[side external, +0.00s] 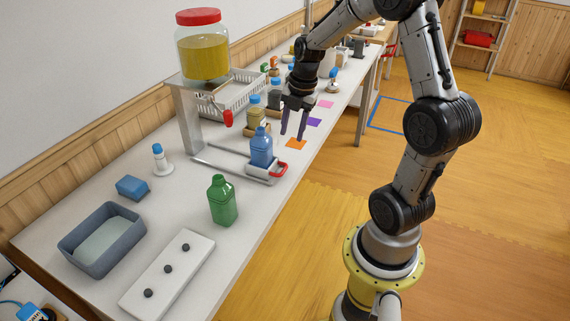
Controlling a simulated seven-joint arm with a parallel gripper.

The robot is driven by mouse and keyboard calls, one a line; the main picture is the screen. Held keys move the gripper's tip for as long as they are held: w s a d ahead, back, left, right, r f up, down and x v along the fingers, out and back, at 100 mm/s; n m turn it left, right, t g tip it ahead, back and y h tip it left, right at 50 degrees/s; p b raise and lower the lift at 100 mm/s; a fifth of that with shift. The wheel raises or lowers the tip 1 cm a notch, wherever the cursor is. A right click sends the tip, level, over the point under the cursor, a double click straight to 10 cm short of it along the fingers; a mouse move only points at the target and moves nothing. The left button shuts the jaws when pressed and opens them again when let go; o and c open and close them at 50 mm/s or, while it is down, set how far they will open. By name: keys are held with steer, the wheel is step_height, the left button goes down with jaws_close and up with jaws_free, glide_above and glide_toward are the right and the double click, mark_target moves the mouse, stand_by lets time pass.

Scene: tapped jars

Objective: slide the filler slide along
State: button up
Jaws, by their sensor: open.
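The filler slide (258,174) is a white carriage on two grey rails (222,176) on the bench, with a red handle (279,169) at its right end. A blue bottle (261,149) stands upright on the carriage. My gripper (292,136) points down above the bench, beyond the slide and near an orange square (296,143). Its two fingers are apart with nothing between them. It appears apart from the handle and the bottle.
A jar of yellow liquid (203,52) with a red lid stands on a raised stand (188,122), its red tap (228,118) hanging above the bench. A green bottle (222,200) stands in front of the slide. Bottles and a white basket (232,95) crowd the back.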

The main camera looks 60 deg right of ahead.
mark_target(284, 169)
steer(key=f, duration=0.4)
steer(key=w+f, duration=0.1)
steer(key=f, duration=0.3)
steer(key=w+f, duration=0.1)
steer(key=f, duration=0.3)
steer(key=shift+a+f, duration=0.1)
steer(key=shift+f, duration=0.25)
jaws_close()
steer(key=shift+r, duration=0.1)
stand_by(0.7)
